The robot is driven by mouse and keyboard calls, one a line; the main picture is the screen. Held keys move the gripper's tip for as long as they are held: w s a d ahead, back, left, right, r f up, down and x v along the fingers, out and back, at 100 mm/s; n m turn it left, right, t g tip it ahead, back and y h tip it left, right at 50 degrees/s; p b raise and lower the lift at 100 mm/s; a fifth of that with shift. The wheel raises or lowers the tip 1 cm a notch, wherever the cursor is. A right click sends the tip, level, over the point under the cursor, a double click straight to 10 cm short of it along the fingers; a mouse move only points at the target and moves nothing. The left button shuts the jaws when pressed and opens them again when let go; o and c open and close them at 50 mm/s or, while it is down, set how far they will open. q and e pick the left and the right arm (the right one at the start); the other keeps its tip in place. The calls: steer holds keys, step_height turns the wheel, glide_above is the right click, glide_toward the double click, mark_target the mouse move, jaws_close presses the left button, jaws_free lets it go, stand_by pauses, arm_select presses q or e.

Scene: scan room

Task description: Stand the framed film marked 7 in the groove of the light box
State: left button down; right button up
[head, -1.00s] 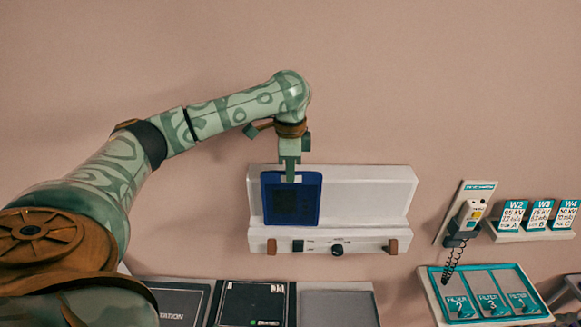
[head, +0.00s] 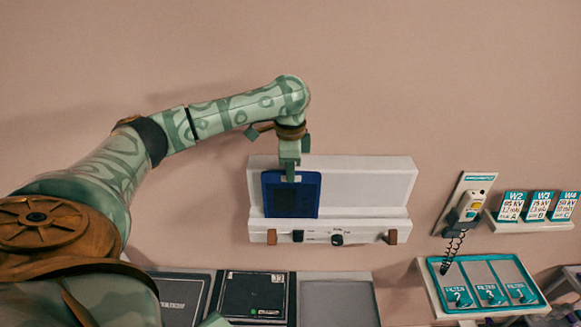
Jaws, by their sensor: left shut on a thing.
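The framed film (head: 305,204) has a blue frame with a dark middle. It stands upright against the left part of the white light box (head: 365,187), with its lower edge at the ledge where the groove runs. I cannot tell whether that edge sits inside the groove, and I cannot read a 7 on it. My left gripper (head: 290,174) is shut on the framed film at its top edge, pointing down from above. My right gripper is not in view.
Dark flat panels (head: 252,295) and a grey one (head: 337,303) lie below the light box. At right are a handset (head: 470,206) on a coiled cord, a tray of filters (head: 428,275) and a shelf of cards (head: 530,227). The light box's right half is clear.

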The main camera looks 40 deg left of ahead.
arm_select(q)
steer(key=c, duration=1.5)
jaws_free()
steer(key=shift+o, duration=0.2)
step_height(320, 180, up, 16)
steer(key=shift+r, duration=0.15)
steer(key=shift+s+r, duration=0.1)
step_height(320, 180, up, 6)
steer(key=shift+f, duration=0.1)
